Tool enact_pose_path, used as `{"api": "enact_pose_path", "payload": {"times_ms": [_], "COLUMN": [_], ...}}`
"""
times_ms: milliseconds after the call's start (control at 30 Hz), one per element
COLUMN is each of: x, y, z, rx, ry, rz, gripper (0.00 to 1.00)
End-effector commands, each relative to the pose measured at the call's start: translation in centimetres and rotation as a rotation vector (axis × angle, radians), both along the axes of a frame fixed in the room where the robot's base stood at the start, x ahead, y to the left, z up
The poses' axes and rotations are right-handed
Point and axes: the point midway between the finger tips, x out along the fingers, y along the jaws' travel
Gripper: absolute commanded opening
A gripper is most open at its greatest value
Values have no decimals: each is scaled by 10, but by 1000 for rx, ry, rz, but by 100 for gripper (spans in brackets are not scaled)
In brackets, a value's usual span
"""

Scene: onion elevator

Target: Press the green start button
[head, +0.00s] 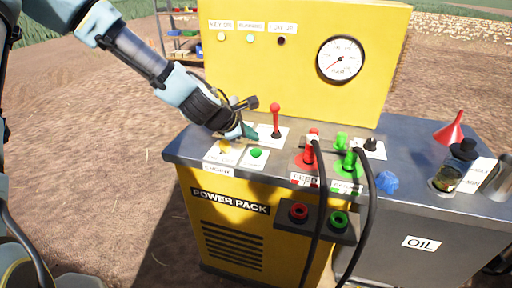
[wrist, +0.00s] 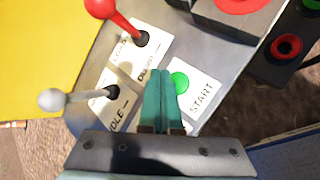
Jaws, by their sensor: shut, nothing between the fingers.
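The green start button (head: 256,153) sits on a white label on top of the yellow power pack. In the wrist view the button (wrist: 180,81) lies just right of my fingertips, beside the word START. My gripper (head: 248,134) is shut and empty, with its teal fingers together. In the wrist view the gripper (wrist: 160,74) points at the panel and its tips are right next to the button. I cannot tell whether they touch it; in the head view the button shows uncovered.
A red-knobbed lever (head: 275,120) stands behind the button. A grey-knobbed lever (wrist: 52,99) is left of my fingers. Red couplings (head: 310,148) and green couplings (head: 347,162) with black hoses stand to the right. A yellow gauge panel (head: 300,60) rises behind.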

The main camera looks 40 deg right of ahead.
Motion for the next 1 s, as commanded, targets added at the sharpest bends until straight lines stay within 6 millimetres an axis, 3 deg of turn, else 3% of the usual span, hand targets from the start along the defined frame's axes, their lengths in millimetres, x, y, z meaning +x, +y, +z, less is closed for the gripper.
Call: {"api": "enact_pose_path", "payload": {"times_ms": [33, 300, 1000], "x": [0, 0, 0], "y": [0, 0, 0], "z": [10, 32, 30], "rx": [-1, 0, 0], "ry": [-1, 0, 0], "rz": [1, 0, 0], "gripper": [0, 0, 0]}}
